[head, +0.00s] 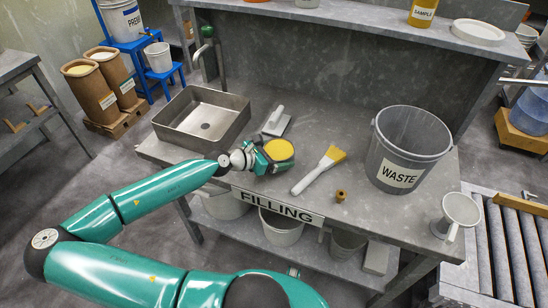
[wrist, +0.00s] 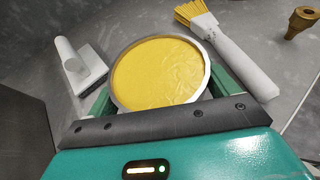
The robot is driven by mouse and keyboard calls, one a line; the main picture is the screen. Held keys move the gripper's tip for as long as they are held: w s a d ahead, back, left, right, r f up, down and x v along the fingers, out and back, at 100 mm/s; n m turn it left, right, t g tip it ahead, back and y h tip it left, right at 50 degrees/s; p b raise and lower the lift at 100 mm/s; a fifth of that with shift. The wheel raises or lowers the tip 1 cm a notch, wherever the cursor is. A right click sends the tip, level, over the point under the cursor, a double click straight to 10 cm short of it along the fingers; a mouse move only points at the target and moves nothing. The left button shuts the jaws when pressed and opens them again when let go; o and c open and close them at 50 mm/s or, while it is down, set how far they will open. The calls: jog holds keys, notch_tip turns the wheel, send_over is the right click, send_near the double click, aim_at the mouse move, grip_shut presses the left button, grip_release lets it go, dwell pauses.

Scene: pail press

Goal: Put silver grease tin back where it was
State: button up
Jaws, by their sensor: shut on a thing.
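The silver grease tin (head: 279,150) is round and open-topped, full of smooth yellow grease, and sits upright in my gripper near the front edge of the filling bench. In the wrist view its bright metal rim and yellow fill (wrist: 160,72) lie between the green fingers. My gripper (head: 272,157) is shut on the tin, with a finger on each side of it. The tin's underside is hidden, and I cannot tell whether it touches the bench top.
Bare bench top lies behind the brush. A roller conveyor (head: 515,250) stands right.

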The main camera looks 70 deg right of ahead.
notch_tip(320, 180, down, 2)
jog(key=shift+s+f, duration=0.1)
jog(key=shift+f, duration=0.3)
jog(key=shift+w, duration=0.25)
jog(key=shift+s+a, duration=0.1)
jog(key=shift+s, duration=0.2)
jog(key=o, duration=1)
jog(key=shift+w+f, duration=0.1)
jog(key=shift+w, duration=0.05)
jog(key=shift+o, duration=0.2)
jog(key=v, duration=1.2)
